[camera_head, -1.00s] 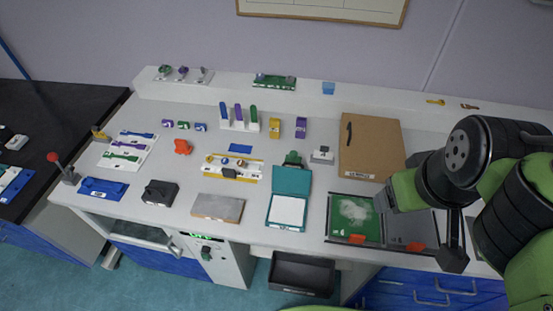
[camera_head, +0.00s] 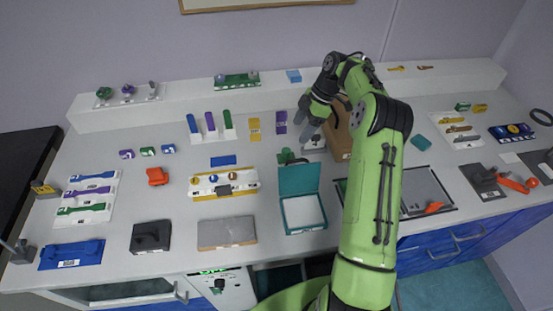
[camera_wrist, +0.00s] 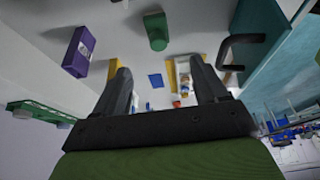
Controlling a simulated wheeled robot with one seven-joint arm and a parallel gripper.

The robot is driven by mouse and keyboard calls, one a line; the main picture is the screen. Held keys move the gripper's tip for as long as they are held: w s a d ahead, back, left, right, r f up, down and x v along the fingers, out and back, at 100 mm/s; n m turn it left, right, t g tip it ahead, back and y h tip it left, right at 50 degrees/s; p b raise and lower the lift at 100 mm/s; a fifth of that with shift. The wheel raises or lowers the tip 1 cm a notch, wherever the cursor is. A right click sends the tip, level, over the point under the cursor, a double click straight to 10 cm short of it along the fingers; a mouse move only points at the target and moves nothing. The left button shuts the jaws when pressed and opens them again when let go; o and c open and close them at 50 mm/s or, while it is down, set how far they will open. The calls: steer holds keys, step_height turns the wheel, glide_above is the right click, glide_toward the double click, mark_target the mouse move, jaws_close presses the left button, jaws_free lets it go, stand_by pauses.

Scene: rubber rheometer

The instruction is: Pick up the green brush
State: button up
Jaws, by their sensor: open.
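Several green items are in view and I cannot tell for sure which one is the brush. An upright green-topped item (camera_head: 228,119) stands at the right end of a white stand, beside a purple one and a blue one. A long green tool (camera_head: 84,209) lies flat in a white tray at the left. A small green object (camera_head: 286,155) stands behind the teal case; it seems to be the green cylinder (camera_wrist: 155,30) in the wrist view. My gripper (camera_head: 306,131) is open and empty above the back middle of the bench; its fingers (camera_wrist: 160,68) show nothing between them.
A purple block (camera_head: 281,121) and a yellow block (camera_head: 254,129) stand left of my gripper. The open teal case (camera_head: 302,195) is in front of it, and a brown board (camera_head: 338,140) is close on the right. A raised shelf (camera_head: 190,98) runs behind.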

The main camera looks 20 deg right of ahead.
mark_target(287, 150)
steer(key=b+x, duration=0.1)
steer(key=x, duration=1.2)
steer(key=shift+w+a+f, duration=0.2)
steer(key=shift+f, duration=0.15)
steer(key=shift+r, duration=0.1)
steer(key=c, duration=1.2)
